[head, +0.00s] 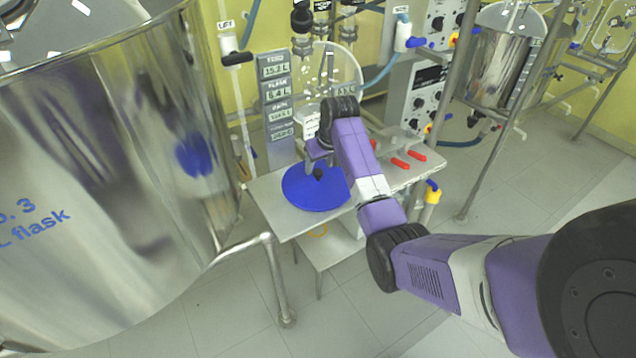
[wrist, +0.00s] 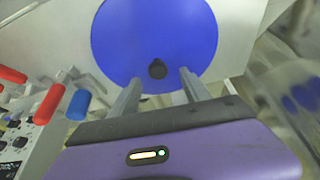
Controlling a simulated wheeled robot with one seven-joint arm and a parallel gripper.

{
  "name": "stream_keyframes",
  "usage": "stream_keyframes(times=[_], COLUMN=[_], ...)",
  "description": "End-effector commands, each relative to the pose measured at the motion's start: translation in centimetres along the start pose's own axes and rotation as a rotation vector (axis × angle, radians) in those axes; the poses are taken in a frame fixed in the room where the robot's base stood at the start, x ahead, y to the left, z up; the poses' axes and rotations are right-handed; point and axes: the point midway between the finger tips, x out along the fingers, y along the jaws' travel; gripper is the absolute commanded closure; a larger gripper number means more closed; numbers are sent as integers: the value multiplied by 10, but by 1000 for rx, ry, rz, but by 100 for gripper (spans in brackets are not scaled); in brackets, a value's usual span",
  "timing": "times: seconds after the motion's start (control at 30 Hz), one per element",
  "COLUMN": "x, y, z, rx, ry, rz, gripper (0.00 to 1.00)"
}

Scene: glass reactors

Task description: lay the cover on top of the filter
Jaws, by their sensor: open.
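The cover, a flat round blue disc (head: 308,195) with a small black knob, lies on the grey bench top. In the wrist view the blue disc (wrist: 153,30) fills the upper middle, and its black knob (wrist: 157,69) stands near the disc's lower edge. My gripper (head: 318,162) is over the disc, close to the knob. In the wrist view my gripper (wrist: 160,82) is open, with one finger on each side of the knob's line and nothing held. Whether the fingertips are level with the knob is unclear. I cannot clearly make out the filter.
A large shiny steel vessel (head: 110,180) stands at the left. The bench (head: 270,203) carries red-handled valves (head: 400,163) at its right, also in the wrist view (wrist: 48,103). A grey panel of readouts (head: 278,95) and a clear round pane (head: 340,68) stand behind.

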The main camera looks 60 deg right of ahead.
Motion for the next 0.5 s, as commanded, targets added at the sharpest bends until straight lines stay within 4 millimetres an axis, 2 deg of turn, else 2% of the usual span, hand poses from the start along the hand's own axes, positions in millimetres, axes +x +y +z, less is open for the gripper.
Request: stream_keyframes(times=[0.33, 0.5], x=[41, 54], y=[3, 3], z=[3, 3], rx=[0, 0], ry=[0, 2], rz=[1, 1], gripper=[45, 45])
